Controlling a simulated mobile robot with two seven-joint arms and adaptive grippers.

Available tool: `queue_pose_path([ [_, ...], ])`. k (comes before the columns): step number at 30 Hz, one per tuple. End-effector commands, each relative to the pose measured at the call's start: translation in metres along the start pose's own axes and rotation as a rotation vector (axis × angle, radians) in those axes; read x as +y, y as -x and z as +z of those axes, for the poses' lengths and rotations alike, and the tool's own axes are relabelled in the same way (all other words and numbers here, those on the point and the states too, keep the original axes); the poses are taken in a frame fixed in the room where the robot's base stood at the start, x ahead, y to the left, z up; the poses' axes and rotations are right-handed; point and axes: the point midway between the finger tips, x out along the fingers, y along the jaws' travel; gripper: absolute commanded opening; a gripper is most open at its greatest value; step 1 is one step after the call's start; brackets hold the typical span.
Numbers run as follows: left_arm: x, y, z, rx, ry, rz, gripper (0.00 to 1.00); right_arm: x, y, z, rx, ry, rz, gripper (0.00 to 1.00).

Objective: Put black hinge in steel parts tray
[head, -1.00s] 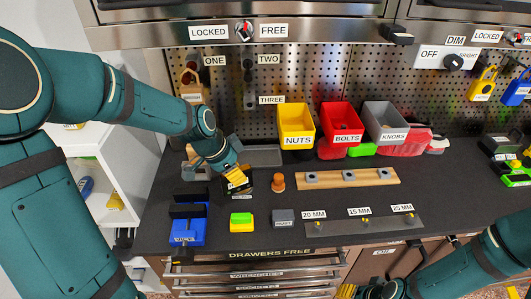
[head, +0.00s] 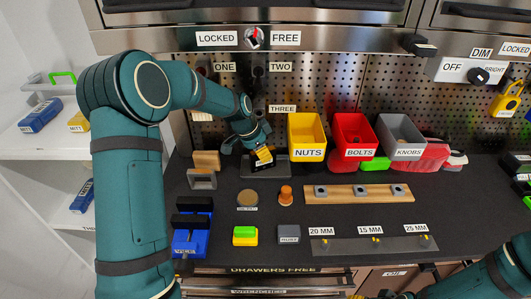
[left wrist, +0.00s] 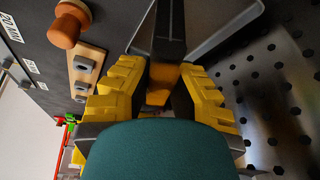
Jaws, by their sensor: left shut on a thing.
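My left gripper (head: 264,156) is over the steel parts tray (head: 281,170), a shallow grey tray at the back of the bench against the pegboard. In the left wrist view its yellow-padded fingers (left wrist: 163,92) are shut on a dark, long piece, the black hinge (left wrist: 171,30), which points away from the palm. The tray's grey rim (left wrist: 222,28) shows beside the hinge there. I cannot tell whether the hinge touches the tray floor. In the head view the gripper mostly hides the hinge. My right gripper (head: 388,294) is at the bottom edge, mostly cut off.
Yellow nuts (head: 307,138), red bolts (head: 353,137) and grey knobs (head: 400,138) bins stand right of the tray. The bench front is partly free.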

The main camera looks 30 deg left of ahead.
Motion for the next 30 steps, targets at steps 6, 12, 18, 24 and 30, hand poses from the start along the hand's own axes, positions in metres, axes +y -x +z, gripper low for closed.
queue_pose_path([
  [6, -0.020, -0.005, -0.015, 0.001, -0.001, -0.001, 0.00, -0.001, 0.003, 0.000, 0.000, 0.000, -0.001, 0.47],
  [12, -0.027, -0.007, -0.020, 0.001, -0.001, -0.001, 0.00, -0.001, 0.004, 0.000, 0.000, 0.000, -0.001, 0.47],
  [18, -0.027, -0.033, -0.009, -0.001, 0.000, 0.002, 0.00, -0.001, 0.004, 0.000, 0.000, 0.000, -0.001, 0.47],
  [24, -0.028, -0.040, -0.007, 0.001, 0.000, -0.002, 0.00, -0.001, 0.004, 0.000, 0.000, 0.000, -0.001, 0.47],
  [30, -0.028, -0.042, -0.006, 0.001, -0.001, -0.001, 0.00, 0.000, 0.002, 0.000, 0.000, 0.000, -0.001, 0.47],
])
